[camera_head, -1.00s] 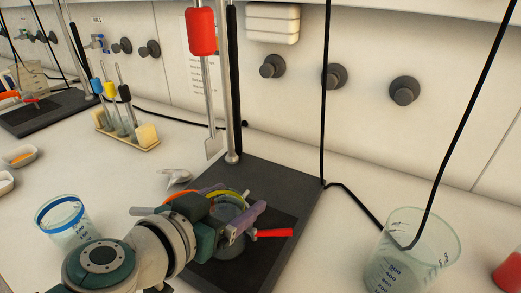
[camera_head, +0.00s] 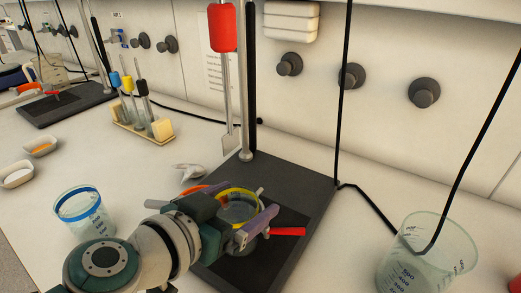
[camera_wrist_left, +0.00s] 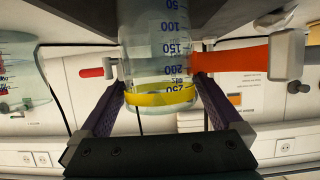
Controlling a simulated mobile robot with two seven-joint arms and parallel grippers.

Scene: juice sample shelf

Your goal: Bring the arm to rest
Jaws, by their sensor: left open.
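A glass beaker with a yellow band (camera_head: 238,211) stands over the dark stand base (camera_head: 290,185). In the left wrist view the beaker (camera_wrist_left: 155,50) shows blue volume marks and its yellow band. My left gripper (camera_head: 250,199) is open, with one purple finger on each side of the beaker near the band. The wrist view also shows the fingers of my left gripper (camera_wrist_left: 160,100) apart around the beaker. Whether they touch the glass I cannot tell. A red handle (camera_head: 288,231) and an orange handle (camera_wrist_left: 232,58) stick out on opposite sides of the beaker. My right gripper is not in view.
A blue-rimmed beaker (camera_head: 80,212) stands left of my arm. A large clear beaker (camera_head: 425,255) stands at the right. A tube rack (camera_head: 142,130) and white dishes (camera_head: 40,146) are farther left. A red-topped stirrer (camera_head: 222,28) hangs beside the stand rod. Black cables run at the right.

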